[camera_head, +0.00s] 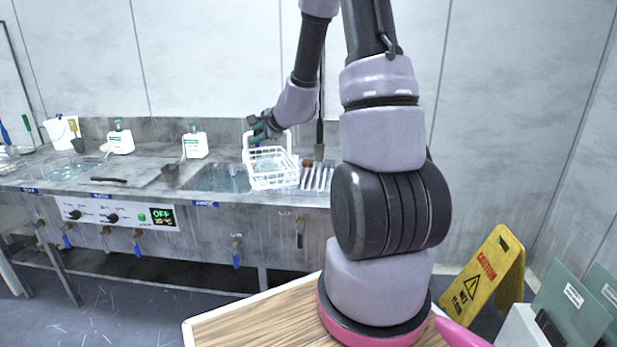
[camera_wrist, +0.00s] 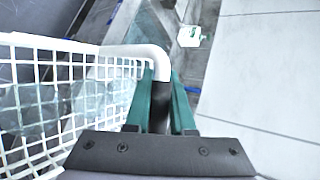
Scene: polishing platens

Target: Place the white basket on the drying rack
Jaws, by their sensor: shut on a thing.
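The white basket (camera_head: 272,181) is a wire-grid carrier with an arched handle and pale, glassy pieces inside. My gripper (camera_head: 262,133) is shut on the basket's handle, above the basket. In the wrist view the green fingers (camera_wrist: 161,104) close on a dark section of the white handle, and the basket's grid wall (camera_wrist: 70,60) fills the left side. The basket hangs roughly upright at the right end of a water-filled basin. The drying rack (camera_head: 318,179), a row of white slats, is just right of it and partly hidden by my arm. Contact between basket and rack cannot be told.
The basin (camera_head: 218,178) is left of the basket. White bottles (camera_head: 194,143) stand along the counter's back; one also shows in the wrist view (camera_wrist: 189,36). A dark-handled tool (camera_head: 109,180) lies farther left. A yellow caution sign (camera_head: 484,281) stands on the right floor.

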